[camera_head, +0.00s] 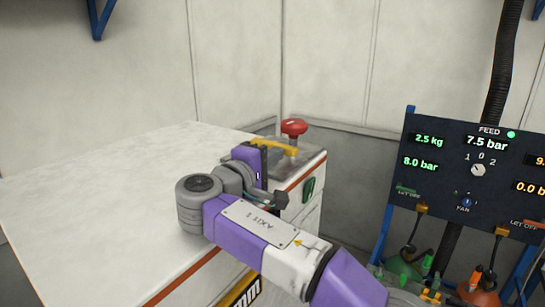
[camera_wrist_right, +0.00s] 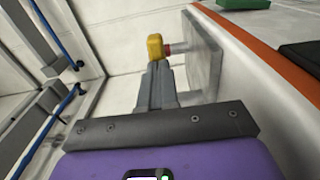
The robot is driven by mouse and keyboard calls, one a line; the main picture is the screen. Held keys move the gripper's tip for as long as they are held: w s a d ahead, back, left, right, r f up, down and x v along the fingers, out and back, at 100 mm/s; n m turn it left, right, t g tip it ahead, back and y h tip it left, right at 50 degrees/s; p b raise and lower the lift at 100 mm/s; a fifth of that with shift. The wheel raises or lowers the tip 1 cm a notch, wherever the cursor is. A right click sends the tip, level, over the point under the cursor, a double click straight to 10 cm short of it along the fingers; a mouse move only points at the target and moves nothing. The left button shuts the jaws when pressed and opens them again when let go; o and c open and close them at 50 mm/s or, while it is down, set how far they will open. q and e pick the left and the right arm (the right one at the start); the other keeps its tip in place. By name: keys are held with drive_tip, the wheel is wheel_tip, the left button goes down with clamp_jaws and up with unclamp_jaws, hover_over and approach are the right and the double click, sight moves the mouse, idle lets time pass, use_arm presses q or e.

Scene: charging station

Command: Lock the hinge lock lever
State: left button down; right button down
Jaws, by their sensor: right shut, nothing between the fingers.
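The yellow lever (camera_head: 275,146), which I take as the hinge lock lever, is at the far right corner of the white cabinet's top, by a grey plate. In the right wrist view the yellow lever (camera_wrist_right: 155,46) shows as a rounded yellow end just beyond my fingertips. My right gripper (camera_wrist_right: 158,68) is shut and empty, its fingers pointing at the yellow end. They overlap or touch it; I cannot tell which. In the head view my right gripper's hand (camera_head: 258,162) stands at the cabinet's edge, and its fingers are mostly hidden. My left gripper is out of view.
A red knob (camera_head: 293,127) stands just behind the yellow lever. The white cabinet (camera_head: 110,200) has a broad, clear top with an orange edge. A green handle (camera_head: 308,189) is on its side. A dark control panel (camera_head: 470,160) with hoses stands at right.

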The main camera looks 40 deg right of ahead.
drive_tip(key=v, duration=0.4)
drive_tip(key=b+v, duration=0.1)
drive_tip(key=v, duration=0.7)
drive_tip(key=shift+w+a+f+b, duration=0.1)
drive_tip(key=shift+w+a+b, duration=0.15)
drive_tip(key=shift+a, duration=0.2)
drive_tip(key=shift+s+a, duration=0.35)
drive_tip(key=shift+a, duration=0.25)
